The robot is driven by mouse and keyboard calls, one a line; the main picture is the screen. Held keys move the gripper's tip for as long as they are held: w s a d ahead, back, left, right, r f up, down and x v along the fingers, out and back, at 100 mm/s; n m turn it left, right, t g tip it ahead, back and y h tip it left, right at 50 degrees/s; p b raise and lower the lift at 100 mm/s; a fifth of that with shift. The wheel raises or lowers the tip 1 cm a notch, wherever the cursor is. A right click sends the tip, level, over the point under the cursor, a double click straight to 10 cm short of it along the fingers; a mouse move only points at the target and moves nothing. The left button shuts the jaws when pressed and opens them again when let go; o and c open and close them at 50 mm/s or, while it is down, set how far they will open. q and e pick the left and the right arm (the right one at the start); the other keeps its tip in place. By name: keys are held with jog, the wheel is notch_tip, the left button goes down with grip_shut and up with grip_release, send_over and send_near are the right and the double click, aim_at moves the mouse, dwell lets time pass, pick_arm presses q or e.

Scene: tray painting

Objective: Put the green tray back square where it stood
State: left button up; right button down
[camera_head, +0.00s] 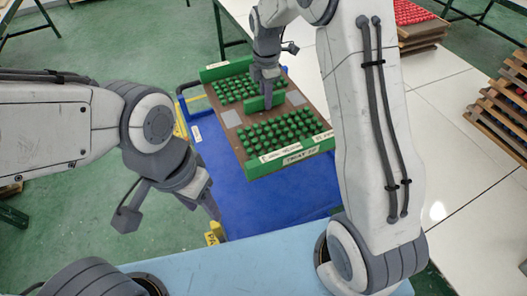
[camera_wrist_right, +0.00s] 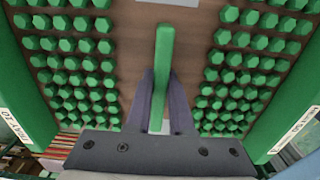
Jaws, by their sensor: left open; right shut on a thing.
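The green tray has a brown board (camera_head: 229,119), green end walls and several rows of green knobs. It lies over a blue surface (camera_head: 215,165), turned at a slant in the head view. I cannot tell whether it touches that surface. My right gripper (camera_head: 267,101) is shut on the tray's upright green handle (camera_head: 255,104) at its middle. In the right wrist view the handle (camera_wrist_right: 163,70) stands between the two dark fingers (camera_wrist_right: 160,105). My left gripper (camera_head: 213,210) is open and empty, left of and nearer than the tray.
Yellow pieces (camera_head: 215,233) show by the blue surface's near left corner. A light blue ledge (camera_head: 260,262) runs along the front. A stack of wooden trays (camera_head: 503,105) stands at the right, and a red-topped stack (camera_head: 412,20) at the back right. Green floor lies left.

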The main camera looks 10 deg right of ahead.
jog(key=f+b, duration=0.2)
jog(key=f, duration=0.5)
jog(key=f+b, duration=0.2)
jog(key=f, duration=0.5)
jog(key=f+b, duration=0.2)
jog(key=f, duration=0.5)
jog(key=shift+w+f, duration=0.15)
jog(key=shift+w, duration=0.15)
jog(key=shift+f, duration=0.5)
jog(key=shift+f, duration=0.2)
jog(key=c, duration=0.8)
grip_release()
jog(key=shift+c, duration=0.2)
jog(key=shift+o, duration=0.2)
